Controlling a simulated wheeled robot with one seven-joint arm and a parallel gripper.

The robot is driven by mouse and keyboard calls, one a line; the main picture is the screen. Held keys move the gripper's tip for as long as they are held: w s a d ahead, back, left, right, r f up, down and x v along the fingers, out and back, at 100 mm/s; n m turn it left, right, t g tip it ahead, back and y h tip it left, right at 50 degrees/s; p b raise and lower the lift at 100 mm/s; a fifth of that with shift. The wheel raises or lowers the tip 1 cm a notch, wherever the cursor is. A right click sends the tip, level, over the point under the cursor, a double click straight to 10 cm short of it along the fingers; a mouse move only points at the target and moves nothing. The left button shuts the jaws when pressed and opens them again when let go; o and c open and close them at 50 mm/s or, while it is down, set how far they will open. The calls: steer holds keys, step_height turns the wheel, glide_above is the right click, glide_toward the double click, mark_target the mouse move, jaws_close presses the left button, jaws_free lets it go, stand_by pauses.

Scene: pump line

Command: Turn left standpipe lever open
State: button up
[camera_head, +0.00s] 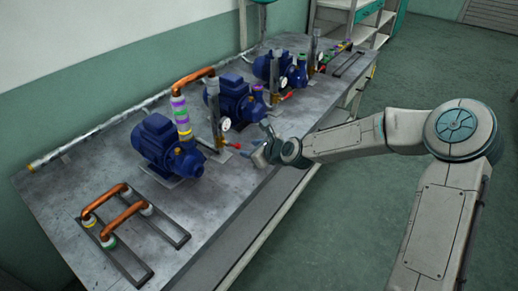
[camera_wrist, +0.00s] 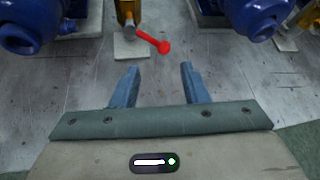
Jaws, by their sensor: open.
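The left standpipe (camera_head: 214,116) is an upright grey pipe with a brass valve, standing between two blue pumps. Its red-tipped lever (camera_head: 234,146) sticks out low toward the bench's front edge. In the wrist view the lever (camera_wrist: 155,42) extends from the brass valve (camera_wrist: 125,12) down and to the right, ending in a red knob. My gripper (camera_head: 261,150) is just to the right of the knob in the head view. In the wrist view its two blue fingers (camera_wrist: 157,70) are apart and empty, with the knob beyond their tips, roughly between them and not touching.
Blue pumps stand on both sides, the left one (camera_head: 158,145) and the middle one (camera_head: 234,100). A round gauge (camera_head: 225,124) is by the standpipe. Another red lever (camera_head: 287,95) is farther along the bench. Copper pipes (camera_head: 122,210) lie on a rack at front left. Bare bench surrounds the lever's end.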

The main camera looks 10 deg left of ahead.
steer(key=v, duration=0.4)
steer(key=shift+r, duration=0.1)
